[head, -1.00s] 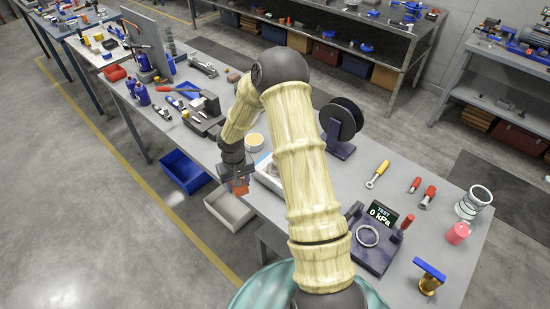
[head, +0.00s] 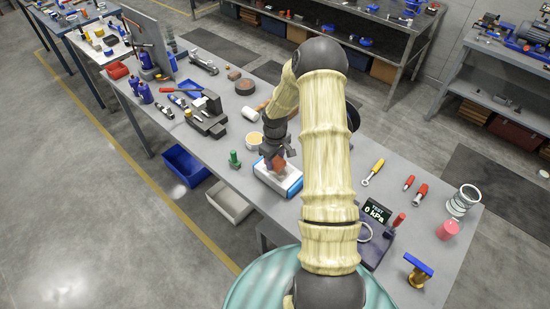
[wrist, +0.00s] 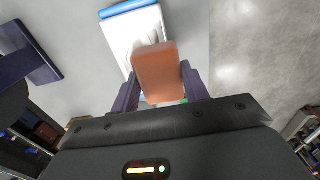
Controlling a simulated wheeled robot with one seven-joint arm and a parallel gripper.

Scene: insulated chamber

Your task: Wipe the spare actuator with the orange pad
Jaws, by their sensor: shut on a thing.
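My gripper (head: 274,155) is shut on the orange pad (wrist: 160,72), which shows as a small orange-brown block between the fingers in the head view (head: 278,164). The pad is over a white block with blue ends (head: 286,184), lying near the table's front edge. The white block also shows beyond the pad in the wrist view (wrist: 128,38). It may be the spare actuator, but I cannot tell for certain. Pad and gripper cover part of it. I cannot tell whether the pad touches it.
A green fitting (head: 234,159) stands left of the white block, and a round tan-topped tub (head: 253,140) is behind it. A test gauge unit (head: 378,240) is to the right, partly behind my arm. Blue (head: 186,166) and white bins (head: 229,202) are below the table edge.

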